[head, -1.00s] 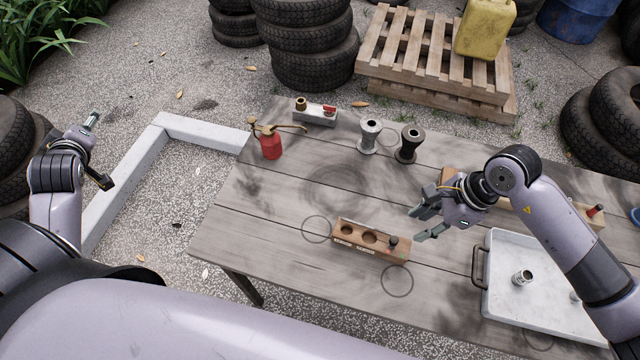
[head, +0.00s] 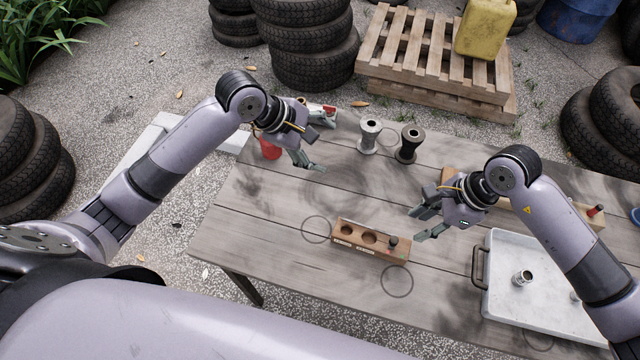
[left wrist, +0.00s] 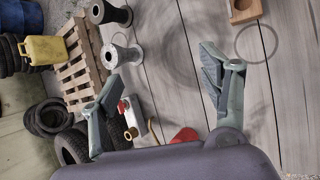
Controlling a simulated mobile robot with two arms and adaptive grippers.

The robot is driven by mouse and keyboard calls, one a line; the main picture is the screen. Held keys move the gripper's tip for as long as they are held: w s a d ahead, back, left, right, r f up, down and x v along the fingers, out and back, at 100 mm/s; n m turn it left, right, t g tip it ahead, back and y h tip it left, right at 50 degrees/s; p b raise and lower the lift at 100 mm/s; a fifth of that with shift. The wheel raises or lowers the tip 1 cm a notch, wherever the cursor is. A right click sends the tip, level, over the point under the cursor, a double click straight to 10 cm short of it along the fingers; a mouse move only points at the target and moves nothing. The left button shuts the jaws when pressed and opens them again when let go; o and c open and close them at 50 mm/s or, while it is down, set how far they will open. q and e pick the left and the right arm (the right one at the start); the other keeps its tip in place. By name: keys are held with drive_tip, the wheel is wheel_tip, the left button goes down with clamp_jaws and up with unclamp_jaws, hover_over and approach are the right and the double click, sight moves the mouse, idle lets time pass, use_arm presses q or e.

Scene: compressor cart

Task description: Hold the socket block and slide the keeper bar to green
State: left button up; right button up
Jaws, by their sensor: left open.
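My right gripper (head: 418,224) is open and empty above the table's middle right.
A red oil can (head: 269,150) stands close by my left gripper, partly hidden. A pale spool (head: 369,137) and a dark spool (head: 408,144) stand to its right. A wooden holed block (head: 370,241) lies in front; a white tray (head: 540,310) is at right.

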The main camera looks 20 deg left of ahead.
use_arm(q)
drive_tip(key=s+d+f+n+g, duration=0.1)
drive_tip(key=s+d+f+g, duration=0.25)
drive_tip(key=s, duration=0.35)
drive_tip(key=g+y, duration=0.1)
drive_tip(key=g, duration=0.1)
approach(348, 234)
drive_tip(key=shift+t, duration=0.25)
drive_tip(key=x, duration=0.7)
drive_tip(key=shift+s+d+f, duration=0.2)
drive_tip(key=shift+s+f, duration=0.05)
